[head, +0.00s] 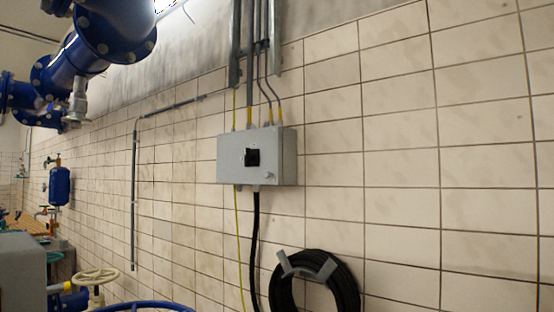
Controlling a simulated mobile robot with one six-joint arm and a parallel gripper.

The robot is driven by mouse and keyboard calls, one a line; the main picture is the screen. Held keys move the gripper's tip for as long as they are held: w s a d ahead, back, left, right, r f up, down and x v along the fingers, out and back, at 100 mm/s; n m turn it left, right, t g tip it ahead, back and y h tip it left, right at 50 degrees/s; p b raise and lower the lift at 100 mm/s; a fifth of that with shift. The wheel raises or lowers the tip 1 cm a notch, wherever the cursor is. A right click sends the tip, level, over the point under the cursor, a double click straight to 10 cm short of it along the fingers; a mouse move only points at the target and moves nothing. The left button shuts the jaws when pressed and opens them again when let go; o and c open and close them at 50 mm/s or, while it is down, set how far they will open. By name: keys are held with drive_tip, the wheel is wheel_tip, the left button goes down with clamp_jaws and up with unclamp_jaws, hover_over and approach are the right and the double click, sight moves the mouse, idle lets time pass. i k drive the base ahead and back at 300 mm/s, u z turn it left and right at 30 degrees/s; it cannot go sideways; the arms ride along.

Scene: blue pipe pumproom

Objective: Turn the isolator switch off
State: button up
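The isolator switch is a black knob (252,157) on the front of a grey box (230,158) fixed to the tiled wall, near the middle of the head view. The knob's handle is too small for me to tell its position. A small light-grey round part (267,176) sits at the box's lower right. Cables enter the box from above and leave below. My gripper is not in view.
A coiled black hose or cable (347,290) hangs on a grey wall bracket (308,266) below the box. Blue pipes (112,30) are at upper left. A cream handwheel (96,275) and a blue rim (145,306) are at lower left. The wall right of the box is bare.

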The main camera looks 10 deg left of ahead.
sight(248, 157)
drive_tip(key=u, duration=0.55)
drive_tip(key=i, duration=1.2)
drive_tip(key=u, duration=1.3)
drive_tip(key=i, duration=0.45)
drive_tip(key=u, duration=0.1)
drive_tip(key=k, duration=0.8)
drive_tip(key=u, duration=0.2)
drive_tip(key=i, duration=0.8)
drive_tip(key=z, duration=0.1)
